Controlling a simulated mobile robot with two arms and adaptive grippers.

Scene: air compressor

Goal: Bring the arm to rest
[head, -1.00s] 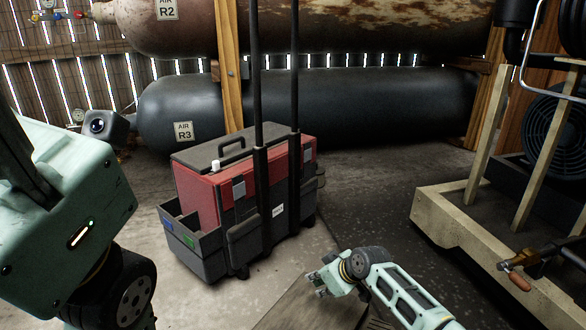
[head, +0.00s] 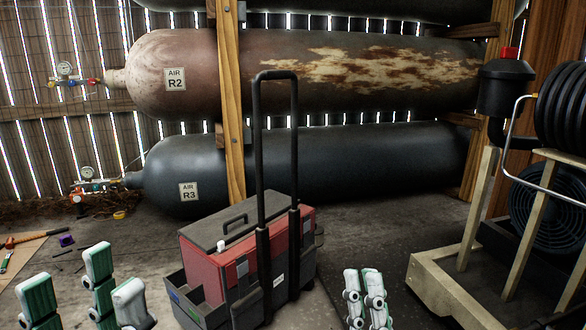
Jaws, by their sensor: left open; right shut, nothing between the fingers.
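My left gripper (head: 80,280) is at the lower left of the head view. Its green and pale fingers point up and stand apart, open and empty. My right gripper (head: 365,275) is at the bottom, right of centre, with its fingers up and close together, shut on nothing. Both arms behind the grippers are cut off by the lower edge. In the picture, the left gripper shows left of the red and black toolbox (head: 205,276) and the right gripper right of it. I see no contact with anything.
The toolbox has a tall black pull handle (head: 260,150). Behind it lie the rusty R2 tank (head: 300,75) and the dark R3 tank (head: 340,165). A wooden-framed machine (head: 450,285) stands at right. A hammer (head: 30,238) and small tools lie at far left. Some floor is clear around the toolbox.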

